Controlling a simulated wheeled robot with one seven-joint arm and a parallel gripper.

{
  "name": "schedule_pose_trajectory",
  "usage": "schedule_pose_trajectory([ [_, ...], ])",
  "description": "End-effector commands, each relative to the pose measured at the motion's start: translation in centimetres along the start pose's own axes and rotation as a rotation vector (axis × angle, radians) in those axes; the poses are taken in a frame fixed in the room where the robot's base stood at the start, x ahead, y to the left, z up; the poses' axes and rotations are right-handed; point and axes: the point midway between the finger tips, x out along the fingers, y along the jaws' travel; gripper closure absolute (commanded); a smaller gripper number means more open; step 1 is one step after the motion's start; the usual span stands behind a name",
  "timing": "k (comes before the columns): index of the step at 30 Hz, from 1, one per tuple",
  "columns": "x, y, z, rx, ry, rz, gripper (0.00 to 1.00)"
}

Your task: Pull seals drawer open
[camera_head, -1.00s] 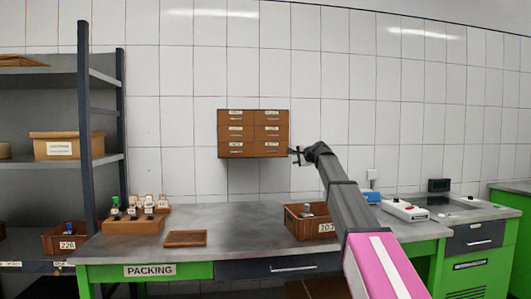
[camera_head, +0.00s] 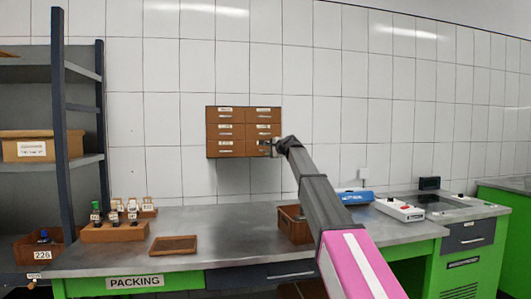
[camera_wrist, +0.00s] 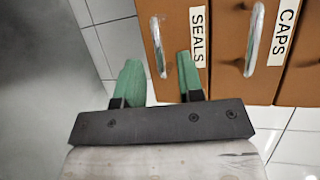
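The seals drawer (camera_wrist: 176,28) is a brown front with a white SEALS label and an upright-looking silver handle (camera_wrist: 156,42) in the wrist view. My gripper (camera_wrist: 159,66) is open, with its two green fingers apart. The handle's near end lies between the fingertips; I cannot tell whether either finger touches it. In the head view my gripper (camera_head: 270,148) is at the lower right drawer of the brown wall cabinet (camera_head: 243,132). The drawers look shut and flush. The labels there are too small to read.
The CAPS drawer (camera_wrist: 256,50) is beside the seals drawer. Below the cabinet is a grey workbench (camera_head: 218,222) with a bottle rack (camera_head: 115,232), a flat brown tray (camera_head: 173,244) and a brown bin (camera_head: 291,228) partly behind my arm. A shelf rack (camera_head: 62,120) stands left.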

Motion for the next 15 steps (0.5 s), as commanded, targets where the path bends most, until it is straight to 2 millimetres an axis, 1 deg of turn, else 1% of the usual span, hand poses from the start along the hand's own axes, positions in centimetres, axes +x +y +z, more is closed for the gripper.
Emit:
schedule_pose_trajectory([
  [1,1.2,-0.1,-0.1,0.000,-0.001,0.001,0.65],
  [3,2.2,-0.1,-0.1,0.000,0.000,0.001,0.65],
  [6,3.2,-0.1,-0.1,0.000,0.001,0.000,0.65],
  [10,3.7,0.0,0.0,0.000,0.001,0.000,0.65],
  [15,3.6,0.0,0.0,0.000,0.001,0.000,0.65],
])
